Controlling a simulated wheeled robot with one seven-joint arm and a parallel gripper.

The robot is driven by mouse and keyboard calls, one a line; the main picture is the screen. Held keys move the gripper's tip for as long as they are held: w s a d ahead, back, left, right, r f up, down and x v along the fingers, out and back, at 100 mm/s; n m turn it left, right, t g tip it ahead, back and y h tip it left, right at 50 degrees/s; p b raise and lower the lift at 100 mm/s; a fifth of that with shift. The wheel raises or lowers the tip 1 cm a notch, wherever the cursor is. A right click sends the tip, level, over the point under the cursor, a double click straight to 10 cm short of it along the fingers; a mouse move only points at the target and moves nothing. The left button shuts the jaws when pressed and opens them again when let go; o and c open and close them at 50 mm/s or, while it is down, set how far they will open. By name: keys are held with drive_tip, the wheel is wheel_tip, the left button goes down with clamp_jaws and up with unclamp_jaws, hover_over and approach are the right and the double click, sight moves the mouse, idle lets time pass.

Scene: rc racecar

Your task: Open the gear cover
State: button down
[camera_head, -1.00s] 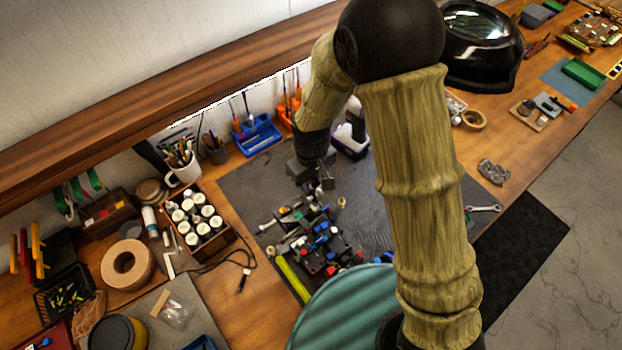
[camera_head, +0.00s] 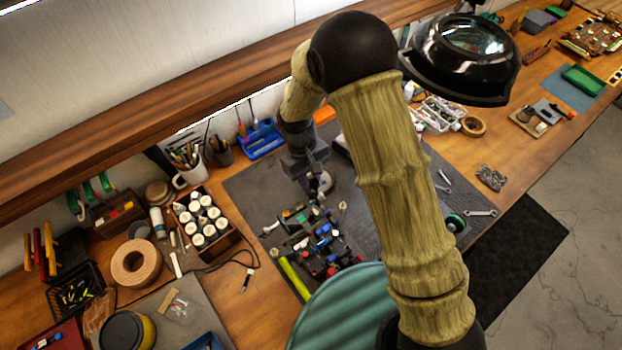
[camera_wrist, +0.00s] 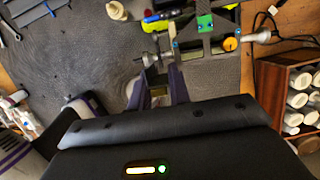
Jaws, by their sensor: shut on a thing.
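The RC car chassis (camera_head: 318,240) lies on the dark work mat, with black, red, blue and green parts. My gripper (camera_head: 322,185) is at the far end of the chassis. In the wrist view my gripper (camera_wrist: 158,80) has its fingers around a small pale part at the car's edge, next to a metal shaft end (camera_wrist: 150,59). The fingers and car parts overlap, so I cannot tell whether the held part is the gear cover, or whether the cover stands open.
A box of white-capped jars (camera_head: 203,222) stands to the left, a blue tool holder (camera_head: 260,138) behind. A black lamp (camera_head: 462,58) overhangs the right. The mat (camera_head: 255,190) has bare room left of my gripper.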

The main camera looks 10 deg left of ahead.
drive_tip(key=c, duration=1.3)
unclamp_jaws()
drive_tip(key=b+v, duration=0.4)
drive_tip(key=v, duration=1.3)
drive_tip(key=shift+r, duration=0.15)
drive_tip(key=shift+w, duration=0.15)
